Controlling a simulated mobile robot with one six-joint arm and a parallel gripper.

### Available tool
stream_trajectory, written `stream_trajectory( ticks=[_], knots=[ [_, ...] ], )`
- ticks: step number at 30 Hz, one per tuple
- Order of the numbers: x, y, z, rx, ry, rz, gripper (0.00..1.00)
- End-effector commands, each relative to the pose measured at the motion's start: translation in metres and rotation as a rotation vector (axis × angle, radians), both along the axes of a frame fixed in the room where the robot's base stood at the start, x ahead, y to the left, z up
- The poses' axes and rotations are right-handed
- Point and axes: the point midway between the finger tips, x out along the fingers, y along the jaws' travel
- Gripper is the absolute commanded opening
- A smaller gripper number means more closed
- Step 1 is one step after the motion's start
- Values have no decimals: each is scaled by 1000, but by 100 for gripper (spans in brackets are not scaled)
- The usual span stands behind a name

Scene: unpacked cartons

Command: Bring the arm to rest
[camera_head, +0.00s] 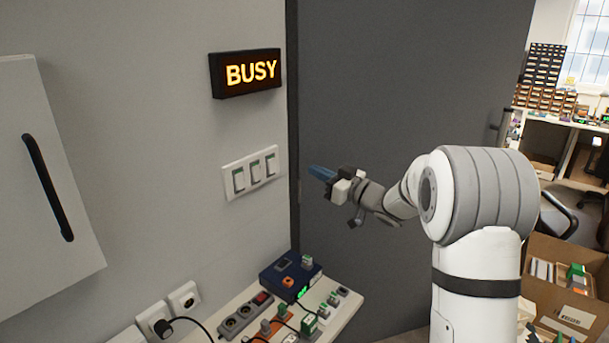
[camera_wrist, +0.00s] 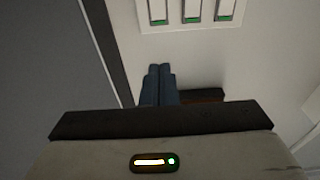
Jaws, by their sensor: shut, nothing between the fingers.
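My gripper (camera_head: 322,173) is at the end of my outstretched arm, in the middle of the head view. Its blue fingers are together with nothing between them. It points left toward a white wall panel with three switches (camera_head: 251,172), with a visible gap between them. In the wrist view the shut fingers (camera_wrist: 160,70) point toward the same switch panel (camera_wrist: 190,27), which is cut off by the top edge.
A lit BUSY sign (camera_head: 246,73) hangs above the switches. Below is a shelf (camera_head: 340,318) with a blue box (camera_head: 290,274), plugs and a power strip. A grey door (camera_head: 390,90) stands behind my arm. A carton (camera_head: 562,265) with items is at right.

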Motion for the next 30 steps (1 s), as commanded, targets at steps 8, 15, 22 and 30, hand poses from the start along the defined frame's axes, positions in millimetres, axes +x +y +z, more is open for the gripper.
stream_trajectory(
  ticks=[8, 15, 22, 30],
  knots=[
    [-4, -4, 1, 1, 1, 1, 0],
    [-3, -6, 4, -12, 2, -30, 0],
    [-8, -44, 24, -131, 61, -350, 0],
    [-76, -115, 14, -322, 331, -764, 0]
  ],
)
